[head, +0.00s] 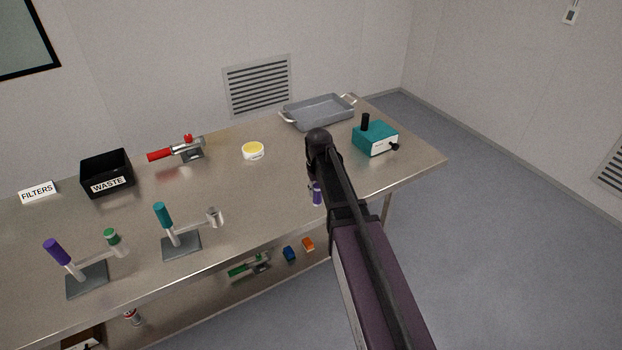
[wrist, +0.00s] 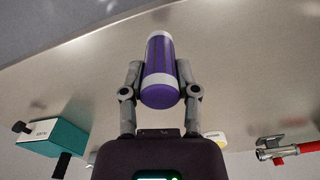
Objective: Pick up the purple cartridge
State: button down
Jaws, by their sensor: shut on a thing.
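The purple cartridge (wrist: 160,70) is a cylinder with white bands, seen in the wrist view between the two fingers of my gripper (wrist: 160,85). The fingers touch it on both sides, and my gripper is shut on it. In the head view the cartridge (head: 317,194) shows as a small purple piece just left of my arm, over the front part of the table. My arm hides most of my gripper there. Whether the cartridge is clear of the tabletop I cannot tell.
The steel table (head: 240,200) holds a grey tray (head: 320,111), a teal device (head: 376,138), a yellow-topped round container (head: 253,151), a red-handled tool (head: 180,150), a black waste bin (head: 106,172) and two stands (head: 181,246) (head: 87,279). A lower shelf holds several small items. Tabletop around the middle is clear.

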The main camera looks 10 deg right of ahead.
jog(key=shift+s+d+r, duration=0.1)
jog(key=shift+s+d, duration=0.05)
jog(key=shift+s, duration=0.9)
jog(key=shift+s+d+r, duration=0.1)
jog(key=shift+s+d, duration=0.05)
jog(key=shift+s, duration=0.9)
jog(key=shift+d, duration=0.1)
